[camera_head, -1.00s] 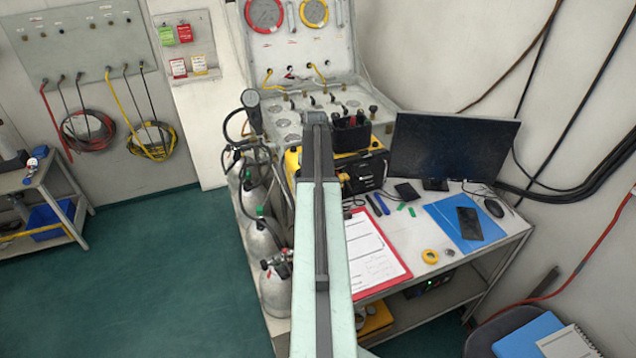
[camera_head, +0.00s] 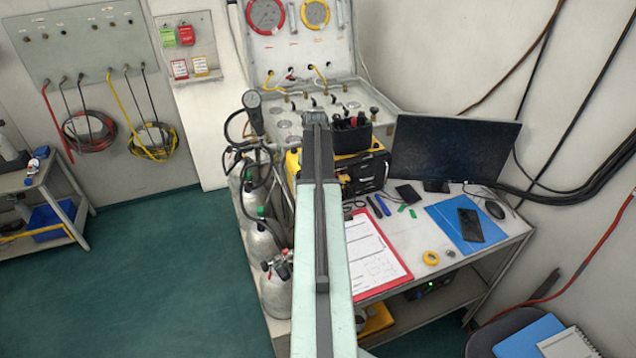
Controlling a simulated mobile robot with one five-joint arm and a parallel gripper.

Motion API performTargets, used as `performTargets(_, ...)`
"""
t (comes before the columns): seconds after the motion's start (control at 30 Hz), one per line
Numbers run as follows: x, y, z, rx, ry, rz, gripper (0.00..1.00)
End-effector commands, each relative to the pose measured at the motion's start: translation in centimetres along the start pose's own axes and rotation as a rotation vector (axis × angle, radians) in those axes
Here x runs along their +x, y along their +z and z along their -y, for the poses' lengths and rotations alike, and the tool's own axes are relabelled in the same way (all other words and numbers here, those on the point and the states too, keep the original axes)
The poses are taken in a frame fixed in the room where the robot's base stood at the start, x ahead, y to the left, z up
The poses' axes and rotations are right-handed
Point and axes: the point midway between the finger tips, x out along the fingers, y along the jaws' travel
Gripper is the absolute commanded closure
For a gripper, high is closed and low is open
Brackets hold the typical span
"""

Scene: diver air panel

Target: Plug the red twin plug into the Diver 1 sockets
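The air panel (camera_head: 355,92) is an open grey case at the back, with a red-ringed gauge (camera_head: 265,14) and a yellow-ringed gauge (camera_head: 315,13). Yellow hoses and a small red fitting show on its upright face. Its lettering is too small to read, so I cannot tell which sockets are Diver 1. I cannot make out the red twin plug for certain. My arm runs up the middle of the view and ends in front of the panel's lower part. My gripper is hidden beyond the arm's end.
A yellow and black case (camera_head: 365,172) carries a dark holder with red-tipped items. A monitor (camera_head: 452,148), a red clipboard (camera_head: 400,262) and a blue folder (camera_head: 450,215) crowd the desk. Grey cylinders (camera_head: 275,292) stand left of my arm. The green floor (camera_head: 140,275) is clear.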

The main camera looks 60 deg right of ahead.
Motion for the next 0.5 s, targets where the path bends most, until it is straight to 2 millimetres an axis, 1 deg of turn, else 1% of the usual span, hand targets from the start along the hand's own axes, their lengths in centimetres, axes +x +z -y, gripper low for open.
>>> performTargets(0.43, 0.00, -0.27, -0.01, 0.000, 0.000, -0.003, 1.00)
performTargets(0.47, 0.00, -0.28, -0.01, 0.000, 0.000, -0.003, 0.67)
performTargets(0.5, 0.00, -0.26, -0.01, 0.000, 0.000, -0.003, 0.56)
